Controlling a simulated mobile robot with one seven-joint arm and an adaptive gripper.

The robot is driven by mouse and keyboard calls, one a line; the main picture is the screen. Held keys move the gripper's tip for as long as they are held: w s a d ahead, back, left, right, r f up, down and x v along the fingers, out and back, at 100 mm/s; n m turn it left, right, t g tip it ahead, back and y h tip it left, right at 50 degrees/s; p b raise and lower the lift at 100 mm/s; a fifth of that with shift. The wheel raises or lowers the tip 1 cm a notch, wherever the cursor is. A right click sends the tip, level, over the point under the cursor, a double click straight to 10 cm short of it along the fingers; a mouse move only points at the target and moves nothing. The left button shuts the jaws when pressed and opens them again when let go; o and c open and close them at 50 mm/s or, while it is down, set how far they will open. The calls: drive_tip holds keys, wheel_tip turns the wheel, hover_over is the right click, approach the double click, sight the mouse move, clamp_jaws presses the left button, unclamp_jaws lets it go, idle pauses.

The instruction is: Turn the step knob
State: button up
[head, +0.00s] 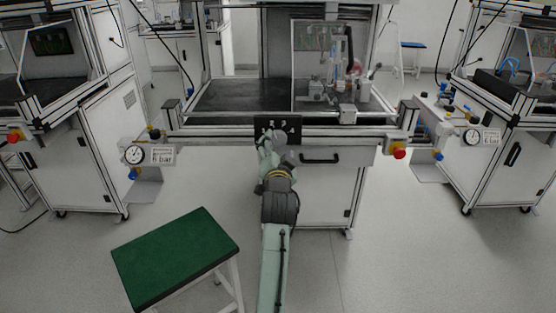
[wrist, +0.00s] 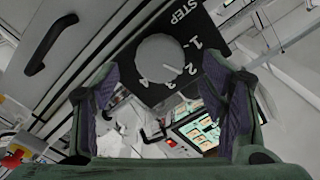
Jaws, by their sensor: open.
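The step knob (wrist: 160,58) is a round grey knob on a black plate (wrist: 203,22) marked STEP with white numerals 1 to 4. In the wrist view it sits between the two fingers of my gripper (wrist: 160,72), toward their tips. The fingers are open, with a gap on each side of the knob. A short mark on the knob's face lies toward the numerals, near 2 and 3; its exact setting is hard to tell. In the head view my gripper (head: 270,146) is right in front of the black plate (head: 292,122) and partly covers it.
The plate is on the front edge of a workbench (head: 230,120) with a cabinet below. A pressure gauge (head: 134,154) is at left, a red and yellow emergency button (head: 399,150) at right. A green-topped stool (head: 175,260) stands at lower left. The floor at right is clear.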

drive_tip(key=s, duration=0.8)
